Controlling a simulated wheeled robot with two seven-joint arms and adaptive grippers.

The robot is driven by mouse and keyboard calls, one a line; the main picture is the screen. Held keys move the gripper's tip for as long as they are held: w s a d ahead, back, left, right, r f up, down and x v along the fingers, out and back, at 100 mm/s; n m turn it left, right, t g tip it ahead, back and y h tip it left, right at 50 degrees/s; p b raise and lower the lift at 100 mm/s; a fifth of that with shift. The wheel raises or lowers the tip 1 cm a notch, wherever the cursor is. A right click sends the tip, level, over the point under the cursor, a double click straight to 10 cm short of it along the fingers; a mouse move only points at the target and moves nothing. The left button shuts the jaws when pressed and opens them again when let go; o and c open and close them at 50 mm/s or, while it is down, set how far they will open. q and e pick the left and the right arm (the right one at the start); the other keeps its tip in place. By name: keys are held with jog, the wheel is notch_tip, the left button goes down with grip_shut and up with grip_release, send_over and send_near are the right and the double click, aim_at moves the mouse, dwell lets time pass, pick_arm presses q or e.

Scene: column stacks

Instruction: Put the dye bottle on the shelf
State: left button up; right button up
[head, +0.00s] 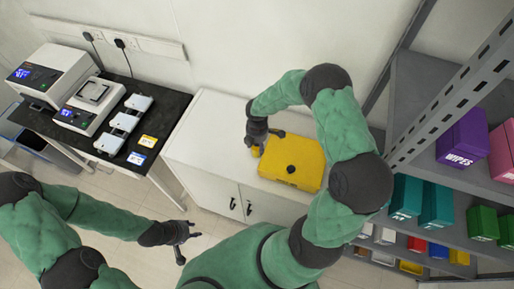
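I cannot make out a clearly identifiable dye bottle. A yellow container with a black round cap or knob (303,160) sits on the white cabinet; whether it is the dye bottle I cannot tell. My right gripper (264,141) is at its upper left edge, with its fingers spread. A small yellow patch (256,151) shows just below that gripper; whether it is a separate object I cannot tell. My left gripper (188,248) is open and empty, low in front of the cabinet. The grey metal shelf (455,178) stands at the right.
The shelf holds a purple WIPES box (462,139), a pink box (503,150), teal boxes (405,197), green boxes (483,223) and small coloured bins below. The white cabinet (200,135) has bare top at left. A black bench (125,95) carries lab instruments.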

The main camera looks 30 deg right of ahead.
jog(key=c, duration=0.7)
jog(key=shift+c, duration=0.2)
